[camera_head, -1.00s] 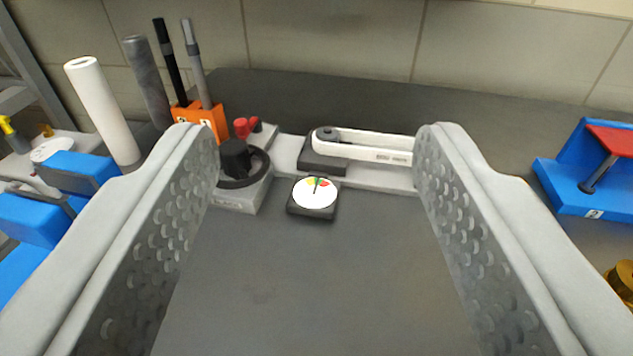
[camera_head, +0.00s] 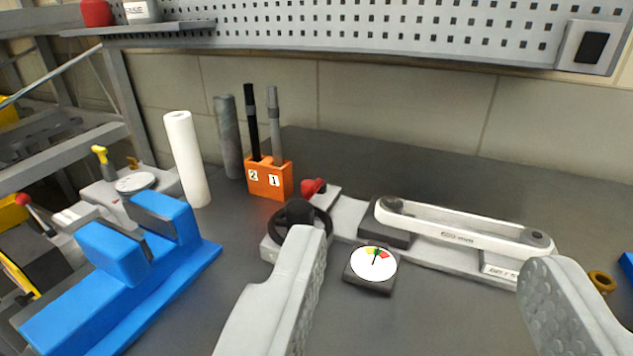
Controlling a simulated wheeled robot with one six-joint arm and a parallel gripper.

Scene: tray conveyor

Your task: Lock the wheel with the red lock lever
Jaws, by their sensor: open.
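The black wheel (camera_head: 302,218) sits on a light grey base at the left end of a long grey fixture (camera_head: 346,217). The red lock lever (camera_head: 313,187) shows just behind the wheel, at the fixture's back left. My gripper (camera_head: 425,275) is open and empty, its two fingers wide apart in the foreground. The left finger overlaps the front of the wheel's base in the picture and hides part of it. A round dial (camera_head: 374,262) with green, yellow and red sectors lies between the fingers, beyond their near parts.
A white bar (camera_head: 465,229) lies along the fixture. An orange holder (camera_head: 268,180) with two rods, a grey cylinder (camera_head: 229,137) and a white roll (camera_head: 187,158) stand behind left. A blue vise (camera_head: 120,260) is at left. A perforated panel (camera_head: 400,27) spans the back wall.

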